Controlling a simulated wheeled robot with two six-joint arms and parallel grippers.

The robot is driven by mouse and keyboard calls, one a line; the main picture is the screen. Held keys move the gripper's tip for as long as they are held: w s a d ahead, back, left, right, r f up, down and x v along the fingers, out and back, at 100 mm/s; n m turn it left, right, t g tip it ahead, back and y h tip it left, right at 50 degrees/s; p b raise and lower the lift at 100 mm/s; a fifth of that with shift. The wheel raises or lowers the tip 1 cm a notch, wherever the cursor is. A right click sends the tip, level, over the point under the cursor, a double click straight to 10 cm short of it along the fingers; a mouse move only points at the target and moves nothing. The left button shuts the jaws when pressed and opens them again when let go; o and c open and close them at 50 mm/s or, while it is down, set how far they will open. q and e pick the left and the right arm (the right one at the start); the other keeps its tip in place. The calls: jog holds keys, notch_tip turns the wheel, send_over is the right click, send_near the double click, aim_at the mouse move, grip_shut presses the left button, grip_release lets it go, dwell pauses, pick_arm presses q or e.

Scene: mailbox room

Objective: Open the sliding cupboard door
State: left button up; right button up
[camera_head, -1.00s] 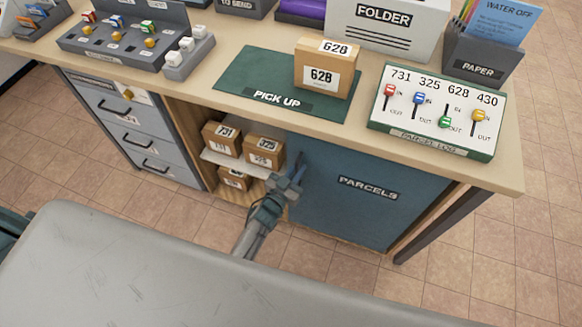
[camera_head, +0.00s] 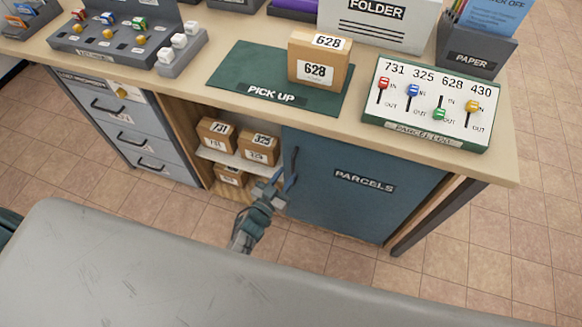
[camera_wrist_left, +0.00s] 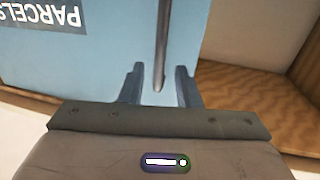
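The blue sliding door marked PARCELS (camera_head: 350,205) covers the right part of the cupboard under the desk. Its left part stands open, showing boxes. The dark vertical handle (camera_head: 293,165) is near the door's left edge; it also shows in the left wrist view (camera_wrist_left: 162,45). My left gripper (camera_head: 280,182) is at the handle's lower end in the head view. In the wrist view my left gripper (camera_wrist_left: 160,72) is open, with the handle's end between its spread fingers and a gap on each side. My right gripper is not in view.
Numbered parcels (camera_head: 258,148) sit on a white shelf in the open part. Grey drawers (camera_head: 130,135) stand to the left. On the desk are a 628 box (camera_head: 318,72) on a green mat (camera_head: 232,72) and a parcel board (camera_head: 428,105). A grey surface (camera_head: 150,270) fills the foreground.

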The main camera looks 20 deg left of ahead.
pick_arm(q)
jog(key=v, duration=0.5)
jog(key=shift+s+a, duration=0.1)
jog(key=shift+s, duration=0.3)
jog(key=shift+f, duration=0.1)
jog(key=s+a+f+n+g+y, duration=0.1)
jog(key=s+a+f+g+y, duration=0.15)
jog(key=s+f, duration=0.4)
jog(key=s+a+f+g+y, duration=0.1)
jog(key=s+a+f+g, duration=0.2)
jog(key=f, duration=0.6)
jog(key=s+a+f+n+g+y, duration=0.1)
jog(key=s+a+f+g, duration=0.25)
jog(key=f, duration=0.45)
jog(key=s+a+f+g, duration=0.2)
jog(key=s+f, duration=0.2)
jog(key=s, duration=0.4)
jog(key=s+a+f+g+y, duration=0.1)
jog(key=s+f, duration=0.3)
jog(key=s, duration=0.4)
jog(key=s+a+f+g, duration=0.3)
jog(key=s+f+g, duration=0.1)
jog(key=s, duration=0.4)
jog(key=shift+n, duration=0.4)
jog(key=shift+w, duration=0.1)
